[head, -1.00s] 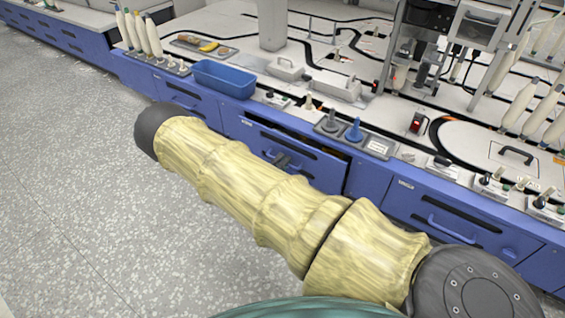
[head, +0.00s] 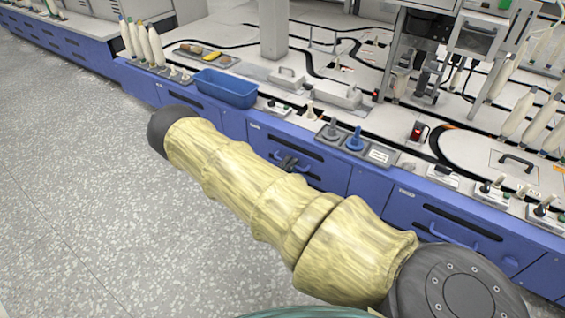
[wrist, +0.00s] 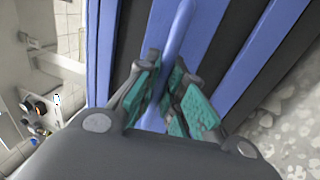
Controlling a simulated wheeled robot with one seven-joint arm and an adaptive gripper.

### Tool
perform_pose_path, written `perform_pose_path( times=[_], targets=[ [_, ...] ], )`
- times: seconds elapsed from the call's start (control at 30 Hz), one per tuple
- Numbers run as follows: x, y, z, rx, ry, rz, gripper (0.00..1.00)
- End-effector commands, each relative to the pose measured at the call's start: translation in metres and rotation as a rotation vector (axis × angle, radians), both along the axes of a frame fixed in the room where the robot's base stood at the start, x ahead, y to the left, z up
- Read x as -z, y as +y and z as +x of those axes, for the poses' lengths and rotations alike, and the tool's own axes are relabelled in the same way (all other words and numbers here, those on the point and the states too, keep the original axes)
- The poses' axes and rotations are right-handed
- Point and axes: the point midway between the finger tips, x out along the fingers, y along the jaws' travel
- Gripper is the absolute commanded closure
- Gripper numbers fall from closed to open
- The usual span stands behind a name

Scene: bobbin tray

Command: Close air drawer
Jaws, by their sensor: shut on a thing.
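The blue air drawer (head: 262,138) is in the front of the machine, at the middle of the head view. Its front looks flush with the panels beside it. Its blue bar handle (wrist: 178,45) runs up the middle of the wrist view. My gripper (wrist: 168,95) has its teal-padded fingers on both sides of the handle and is shut on it. In the head view my gripper (head: 290,163) shows as a small dark shape at the handle, partly hidden behind my arm.
A blue-topped knob (head: 355,138) is above the drawer. The speckled floor (head: 70,190) at left is clear.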

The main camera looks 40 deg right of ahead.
Motion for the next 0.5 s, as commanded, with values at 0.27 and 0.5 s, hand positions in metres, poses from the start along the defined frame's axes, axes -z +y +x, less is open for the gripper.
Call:
perform_pose_path(
  times=[0.27, 0.5],
  targets=[
    [-0.0017, -0.0064, 0.0020, 0.001, -0.004, -0.001, 0.86],
    [-0.0012, -0.0037, 0.0023, 0.000, -0.002, -0.001, 0.68]
  ],
)
